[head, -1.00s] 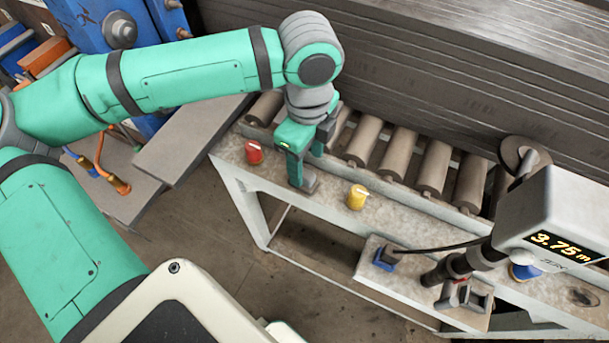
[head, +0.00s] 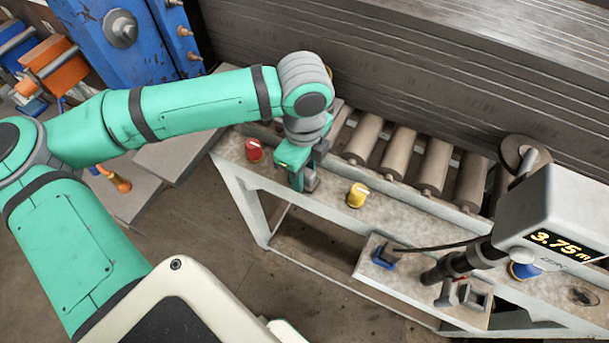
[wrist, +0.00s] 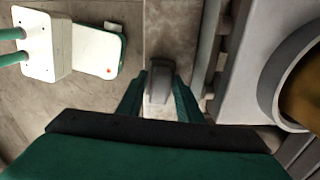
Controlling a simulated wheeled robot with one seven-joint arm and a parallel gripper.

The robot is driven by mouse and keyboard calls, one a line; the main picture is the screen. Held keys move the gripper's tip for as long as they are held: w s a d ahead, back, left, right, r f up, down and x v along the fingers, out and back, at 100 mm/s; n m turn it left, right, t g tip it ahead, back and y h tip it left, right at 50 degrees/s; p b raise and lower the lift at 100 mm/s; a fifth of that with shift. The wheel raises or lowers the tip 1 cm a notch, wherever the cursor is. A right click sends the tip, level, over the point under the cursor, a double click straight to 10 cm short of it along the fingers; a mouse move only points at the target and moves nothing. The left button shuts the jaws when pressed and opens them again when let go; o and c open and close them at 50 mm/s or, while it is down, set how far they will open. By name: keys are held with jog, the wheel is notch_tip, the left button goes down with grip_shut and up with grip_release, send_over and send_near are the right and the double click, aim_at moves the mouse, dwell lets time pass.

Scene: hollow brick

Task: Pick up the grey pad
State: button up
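The grey pad (head: 312,181) is a small dark grey block at the front edge of the pale bench, between the red knob and the yellow knob. My gripper (head: 304,180) points down over it with its green fingers on either side. In the wrist view the pad (wrist: 160,82) is between the fingertips of my gripper (wrist: 160,90), and both tips appear to touch its sides. Part of the pad is hidden by the near finger in the head view. I cannot tell whether it is clear of the bench top.
The red knob (head: 254,150) is just left of my gripper and the yellow knob (head: 357,195) is to its right. Rollers (head: 398,152) run behind. A display post (head: 545,215) and a blue knob (head: 524,270) stand further right on the bench (head: 330,205).

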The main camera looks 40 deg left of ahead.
jog(key=shift+c, duration=1.4)
jog(key=shift+r, duration=0.1)
